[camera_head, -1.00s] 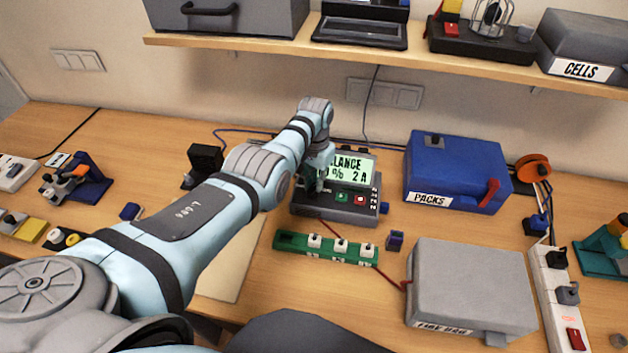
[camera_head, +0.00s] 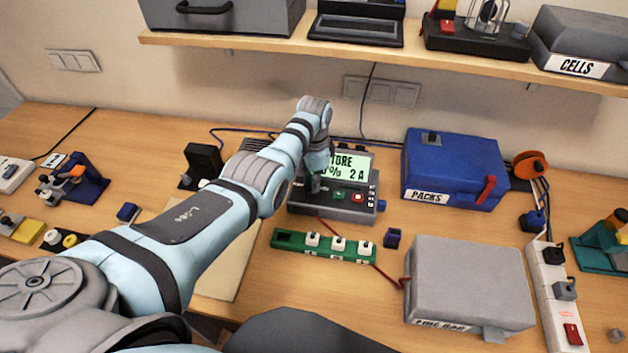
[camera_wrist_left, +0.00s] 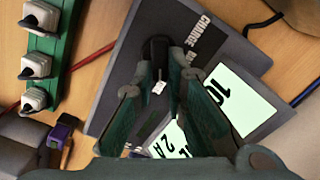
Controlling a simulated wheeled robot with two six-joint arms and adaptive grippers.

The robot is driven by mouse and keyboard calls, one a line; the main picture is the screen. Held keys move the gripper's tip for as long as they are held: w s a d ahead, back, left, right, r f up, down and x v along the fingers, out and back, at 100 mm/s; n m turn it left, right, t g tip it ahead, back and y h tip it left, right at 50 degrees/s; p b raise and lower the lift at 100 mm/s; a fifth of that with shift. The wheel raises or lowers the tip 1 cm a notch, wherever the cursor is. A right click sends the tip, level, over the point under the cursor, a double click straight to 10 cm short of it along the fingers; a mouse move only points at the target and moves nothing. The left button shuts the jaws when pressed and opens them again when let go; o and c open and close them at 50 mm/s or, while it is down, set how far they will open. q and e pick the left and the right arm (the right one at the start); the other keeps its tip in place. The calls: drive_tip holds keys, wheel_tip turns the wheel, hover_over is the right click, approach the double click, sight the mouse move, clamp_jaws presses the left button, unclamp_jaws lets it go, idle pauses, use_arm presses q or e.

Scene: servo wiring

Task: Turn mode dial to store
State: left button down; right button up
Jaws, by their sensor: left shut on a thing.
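The grey charger (camera_head: 360,207) stands at the back middle of the table. Its lit green screen (camera_head: 350,168) is partly hidden by my left arm; I read "TORE" above "2 A". The black mode dial (camera_wrist_left: 158,48) is on the charger's face beside the printed "CHARGE" label in the wrist view. My left gripper (camera_wrist_left: 160,72) is shut on the dial, one finger on each side. In the head view the left gripper (camera_head: 315,182) is over the charger's left part and hides the dial. My right gripper is not in view.
A green strip with white switches (camera_head: 325,245) lies in front of the charger. A blue PACKS box (camera_head: 455,175) stands to the right, and a grey fire bag box (camera_head: 470,280) is nearer. A red wire runs from the charger. A shelf (camera_head: 400,55) hangs above.

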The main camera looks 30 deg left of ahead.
use_arm(q)
drive_tip(key=shift+s+f, duration=0.15)
drive_tip(key=shift+s, duration=0.05)
drive_tip(key=c, duration=1.6)
unclamp_jaws()
drive_tip(key=shift+w+r, duration=0.2)
drive_tip(key=shift+r, duration=0.15)
wheel_tip(320, 180, up, 11)
drive_tip(key=shift+r, duration=0.2)
drive_tip(key=shift+s, duration=0.1)
